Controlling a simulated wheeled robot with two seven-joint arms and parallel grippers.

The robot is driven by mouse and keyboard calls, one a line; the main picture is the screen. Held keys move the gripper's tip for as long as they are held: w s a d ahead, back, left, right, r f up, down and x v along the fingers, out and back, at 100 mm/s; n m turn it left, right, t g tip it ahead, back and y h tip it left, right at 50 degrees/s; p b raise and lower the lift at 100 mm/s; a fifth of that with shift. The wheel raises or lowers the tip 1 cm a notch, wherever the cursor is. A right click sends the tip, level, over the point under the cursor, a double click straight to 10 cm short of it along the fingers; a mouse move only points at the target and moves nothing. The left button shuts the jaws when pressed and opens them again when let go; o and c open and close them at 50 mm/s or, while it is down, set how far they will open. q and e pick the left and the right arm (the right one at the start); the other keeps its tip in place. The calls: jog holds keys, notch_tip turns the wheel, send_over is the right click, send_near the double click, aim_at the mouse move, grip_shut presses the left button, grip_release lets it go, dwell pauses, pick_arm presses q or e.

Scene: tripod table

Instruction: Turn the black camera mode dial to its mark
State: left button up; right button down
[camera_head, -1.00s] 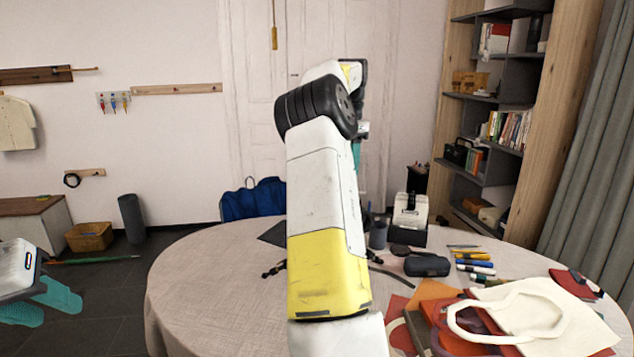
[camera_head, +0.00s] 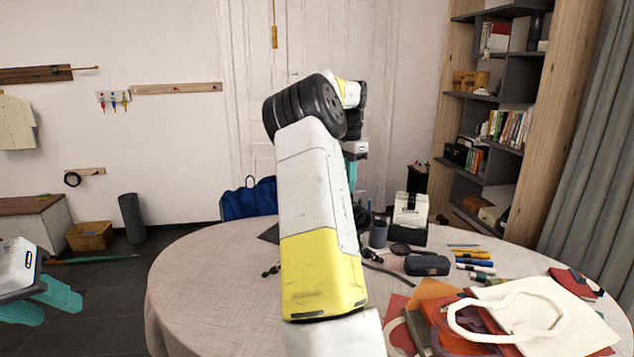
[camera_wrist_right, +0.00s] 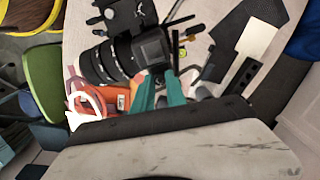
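The black camera (camera_wrist_right: 152,48) with a large ribbed lens (camera_wrist_right: 105,62) shows in the right wrist view, just beyond my right gripper (camera_wrist_right: 158,88). The two teal fingers of that gripper stand a little apart, with their tips close to the camera body. I cannot tell whether they touch it. The mode dial and its mark cannot be made out. In the head view my right arm hides the camera; part of the right gripper (camera_head: 351,176) shows behind the arm, over the table. My left gripper (camera_head: 45,302) is open and empty at the left edge, off the table.
The round table (camera_head: 200,285) is clear on its left. On its right are a glasses case (camera_head: 427,265), several markers (camera_head: 475,265), a cream tote bag (camera_head: 540,315) and a white-and-black device (camera_head: 411,215). A shelf unit (camera_head: 497,110) stands behind on the right.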

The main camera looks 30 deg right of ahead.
jog(key=n, duration=0.5)
jog(key=shift+n, duration=0.3)
jog(key=c, duration=1.3)
grip_release()
jog(key=shift+c, duration=0.2)
